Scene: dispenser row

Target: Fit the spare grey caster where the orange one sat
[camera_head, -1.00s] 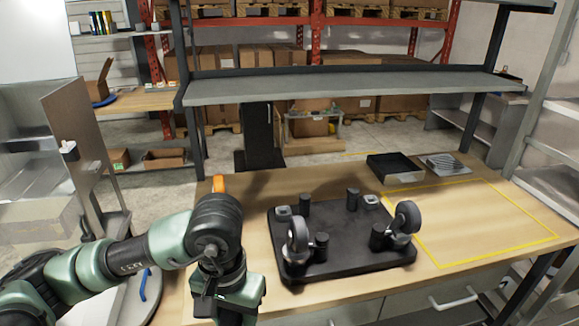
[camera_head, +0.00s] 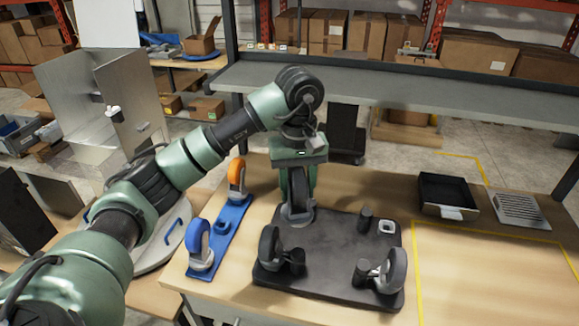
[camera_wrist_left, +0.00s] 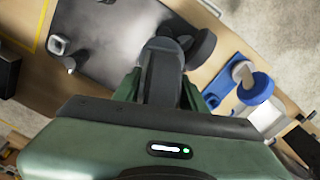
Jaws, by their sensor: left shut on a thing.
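My left gripper (camera_head: 298,185) is shut on a grey caster (camera_head: 297,200), upright over the back left corner of the black upturned base (camera_head: 330,240). The wrist view also shows this caster (camera_wrist_left: 164,75) between the green fingers. Its foot is at the corner; I cannot tell whether it is fully seated. Dark grey casters stand at the front left (camera_head: 270,252) and front right (camera_head: 391,271) corners. The back right corner has an empty pale socket (camera_head: 387,227). The orange caster (camera_head: 236,178) stands in the blue rack (camera_head: 233,213), left of the base. My right gripper is out of view.
A blue caster (camera_head: 198,243) stands at the rack's front end; the rack's middle holder (camera_head: 221,227) is empty. A black tray (camera_head: 447,197) and a grey slotted plate (camera_head: 521,210) lie at the back right. The yellow-outlined area is clear. A grey shelf (camera_head: 400,92) spans behind.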

